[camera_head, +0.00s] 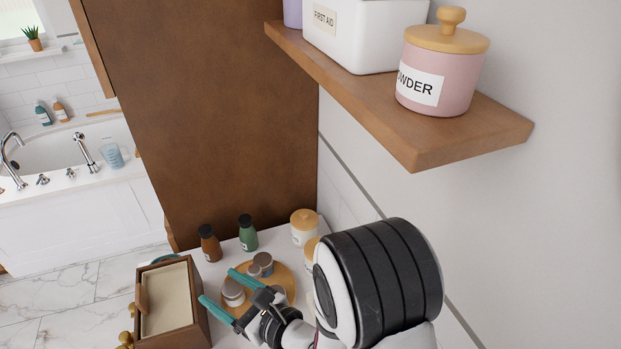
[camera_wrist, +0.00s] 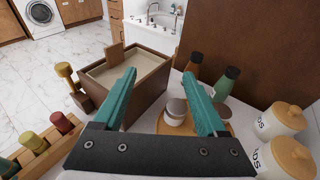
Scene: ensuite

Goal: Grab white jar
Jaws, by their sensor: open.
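Small white jars with grey-brown lids stand on a round wooden tray (camera_head: 287,275). One white jar (camera_head: 232,293) is beside my gripper (camera_head: 215,284) in the head view. In the wrist view a small white jar (camera_wrist: 175,112) shows between the teal fingers, closer to the right finger. My gripper (camera_wrist: 160,75) is open, with nothing between its fingertips. Two larger white jars with wooden lids and dark lettering (camera_wrist: 281,119) (camera_wrist: 284,160) stand right of the tray. In the head view the nearer of these is partly hidden by my arm.
A wooden box (camera_head: 178,325) with a pale inside stands left of the tray. Brown (camera_head: 209,243) and green (camera_head: 248,232) bottles stand behind it, by a tall brown panel (camera_head: 220,120). A wooden shelf (camera_head: 450,135) with a pink powder jar (camera_head: 440,75) overhangs on the right.

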